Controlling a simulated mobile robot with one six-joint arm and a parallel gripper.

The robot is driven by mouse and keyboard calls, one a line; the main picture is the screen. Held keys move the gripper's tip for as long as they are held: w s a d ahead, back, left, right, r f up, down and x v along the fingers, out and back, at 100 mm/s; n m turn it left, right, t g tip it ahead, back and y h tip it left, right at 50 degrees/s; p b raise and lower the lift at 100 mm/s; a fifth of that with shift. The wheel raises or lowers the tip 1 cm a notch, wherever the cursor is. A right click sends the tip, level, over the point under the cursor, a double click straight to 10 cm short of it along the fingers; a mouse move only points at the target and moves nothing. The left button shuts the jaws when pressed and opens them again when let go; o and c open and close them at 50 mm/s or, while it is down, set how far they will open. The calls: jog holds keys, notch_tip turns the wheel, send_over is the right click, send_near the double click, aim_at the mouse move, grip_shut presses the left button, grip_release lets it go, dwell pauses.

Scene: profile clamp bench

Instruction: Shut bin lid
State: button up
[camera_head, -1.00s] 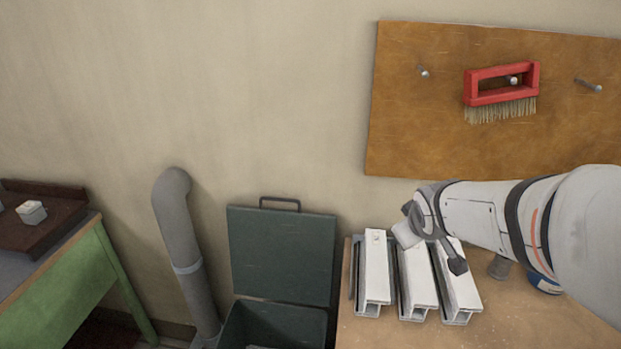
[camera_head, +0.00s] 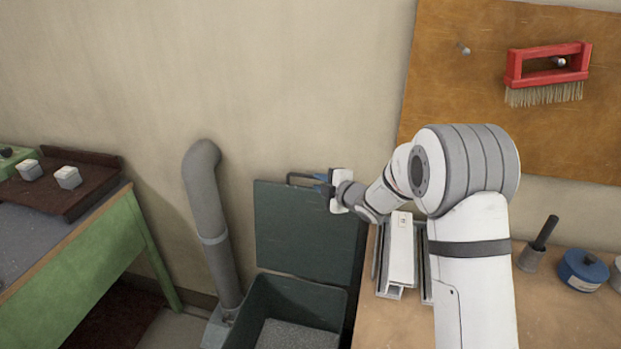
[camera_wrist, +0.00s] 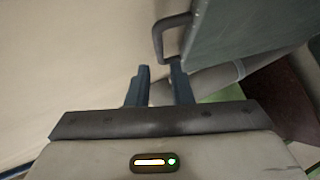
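The bin (camera_head: 292,300) is dark green and stands on the floor left of the bench. Its lid (camera_head: 308,235) stands upright, open, against the wall. A dark handle (camera_head: 300,180) is on the lid's top edge. My gripper (camera_head: 318,184) is at the right part of that handle in the head view. In the wrist view my gripper (camera_wrist: 160,75) has its two blue fingers apart with a gap between them. The lid (camera_wrist: 230,30) and its handle (camera_wrist: 165,38) show just beyond the fingertips. The handle does not appear to be between the fingers.
A grey pipe (camera_head: 208,205) runs up the wall left of the bin. The wooden bench (camera_head: 385,325) at right holds white profiles (camera_head: 402,255) and a blue tin (camera_head: 583,268). A green table (camera_head: 110,265) stands at left. A red brush (camera_head: 548,66) hangs on the board.

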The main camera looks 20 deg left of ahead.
aim_at(308, 177)
jog(key=p+x, duration=0.1)
jog(key=x, duration=0.4)
jog(key=shift+w+a+f, duration=0.15)
jog(key=shift+w+a, duration=0.05)
jog(key=shift+w, duration=0.05)
jog(key=shift+c, duration=0.3)
grip_shut()
